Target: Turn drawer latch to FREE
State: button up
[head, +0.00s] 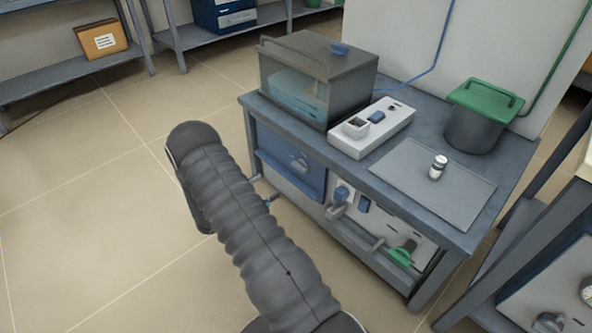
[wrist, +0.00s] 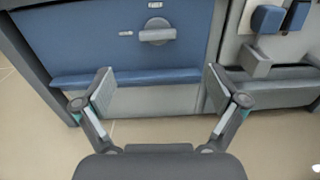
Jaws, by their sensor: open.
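The drawer latch (wrist: 157,33) is a grey turn-knob on the blue drawer front (wrist: 60,35) in the wrist view. Its grip bar lies roughly horizontal. Small pale marks sit above it and to its left, too small to read. In the head view the latch (head: 299,162) shows on the blue drawer front (head: 275,150) under the bench. My gripper (wrist: 160,80) is open and empty, its two fingers spread below the latch in the picture and apart from it. In the head view my arm hides most of the gripper.
A blue lip (wrist: 140,77) runs along the drawer's bottom. Right of it are a grey lever (wrist: 256,63) and blue switches (wrist: 268,19). The bench top (head: 405,140) holds a glass-fronted box (head: 300,75), a white control unit (head: 372,128), a small jar (head: 438,167) and a green-lidded pot (head: 475,125). Floor at left is clear.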

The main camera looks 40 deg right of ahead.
aim_at(297, 168)
jog(key=d, duration=0.4)
jog(key=w+d, duration=0.1)
jog(key=d, duration=0.4)
jog(key=d+f, duration=0.1)
jog(key=d, duration=0.3)
jog(key=shift+w+d, duration=0.15)
jog(key=shift+d, duration=0.2)
jog(key=c, duration=1.1)
